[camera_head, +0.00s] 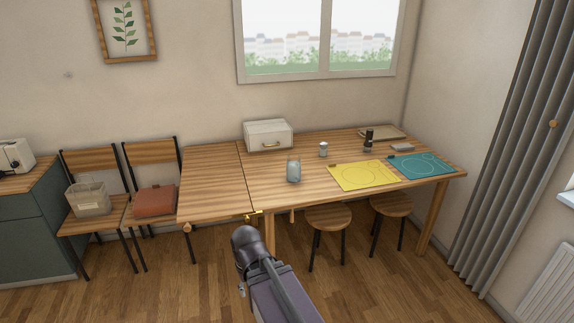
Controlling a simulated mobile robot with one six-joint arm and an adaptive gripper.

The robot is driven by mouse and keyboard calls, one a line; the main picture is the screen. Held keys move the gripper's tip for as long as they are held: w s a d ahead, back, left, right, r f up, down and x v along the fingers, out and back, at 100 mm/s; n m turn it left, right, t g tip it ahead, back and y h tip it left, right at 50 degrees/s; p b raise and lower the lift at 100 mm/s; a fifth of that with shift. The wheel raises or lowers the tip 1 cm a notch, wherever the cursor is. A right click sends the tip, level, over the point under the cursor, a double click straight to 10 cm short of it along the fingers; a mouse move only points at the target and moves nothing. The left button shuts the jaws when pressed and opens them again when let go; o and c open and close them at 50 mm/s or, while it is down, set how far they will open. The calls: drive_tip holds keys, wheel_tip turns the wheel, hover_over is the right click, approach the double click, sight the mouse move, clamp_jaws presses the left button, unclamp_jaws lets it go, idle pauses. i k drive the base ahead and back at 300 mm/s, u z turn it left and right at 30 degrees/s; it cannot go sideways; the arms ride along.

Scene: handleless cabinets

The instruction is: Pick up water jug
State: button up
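The water jug appears to be the bluish, see-through vessel (293,171) standing upright near the front edge of the wooden table (215,180), left of the yellow mat. Nothing touches it. My arm reaches up from the bottom of the picture, and its dark rounded joint is in front of the table, below and left of the jug. My gripper's fingers cannot be made out.
A yellow mat (362,175) and a teal mat (420,165) lie right of the jug. A white drawer box (268,135), small cup (323,149) and dark bottle (368,141) stand behind. Two stools (328,217) are under the table. Chairs (152,153) stand left.

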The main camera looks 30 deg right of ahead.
sight(293, 160)
drive_tip(key=z, duration=0.05)
drive_tip(key=i, duration=0.8)
drive_tip(key=z, duration=0.55)
drive_tip(key=i, duration=0.65)
drive_tip(key=z, duration=0.35)
